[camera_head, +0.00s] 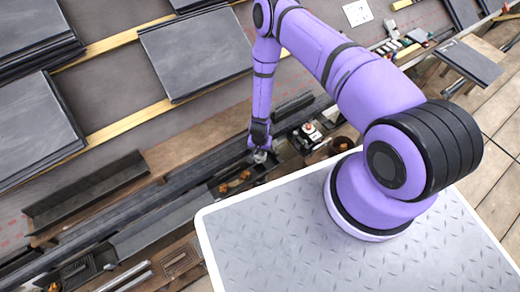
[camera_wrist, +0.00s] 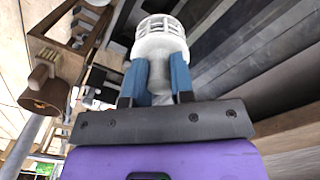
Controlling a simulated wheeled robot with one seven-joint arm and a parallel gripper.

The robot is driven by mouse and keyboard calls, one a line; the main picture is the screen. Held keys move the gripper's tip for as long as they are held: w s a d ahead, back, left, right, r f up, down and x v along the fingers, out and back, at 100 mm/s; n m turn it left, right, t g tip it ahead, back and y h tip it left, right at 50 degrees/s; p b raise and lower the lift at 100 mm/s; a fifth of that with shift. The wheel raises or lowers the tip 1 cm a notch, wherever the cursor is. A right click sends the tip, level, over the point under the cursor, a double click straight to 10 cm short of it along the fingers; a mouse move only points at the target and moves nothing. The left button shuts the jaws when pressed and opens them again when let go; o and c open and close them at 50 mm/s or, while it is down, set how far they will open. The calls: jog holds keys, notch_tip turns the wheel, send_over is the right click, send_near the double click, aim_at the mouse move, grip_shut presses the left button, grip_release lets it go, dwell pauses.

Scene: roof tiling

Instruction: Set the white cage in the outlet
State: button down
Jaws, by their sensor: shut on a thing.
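My gripper (camera_wrist: 160,78) is shut on the white cage (camera_wrist: 160,38), its two blue fingers on either side of the cage's narrow lower part. The cage's ribbed, domed basket points away from the gripper. In the head view my gripper (camera_head: 260,148) hangs low by the dark gutter run, with the small, pale cage (camera_head: 260,156) at its tip. The outlet cannot be told for sure; the arm and the gutter edges may hide it.
Long dark gutter lengths (camera_head: 160,205) run along the eaves. Small orange-brown parts (camera_head: 245,175) lie near the gripper. A red-and-white item (camera_head: 311,131) stands to its right. Slates (camera_head: 195,50) lie on battens above. A brown cylindrical part (camera_wrist: 45,88) is left in the wrist view.

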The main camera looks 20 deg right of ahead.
jog(key=shift+f, duration=5.15)
jog(key=shift+c, duration=2.4)
grip_release()
jog(key=shift+r, duration=4.5)
jog(key=shift+s, duration=0.1)
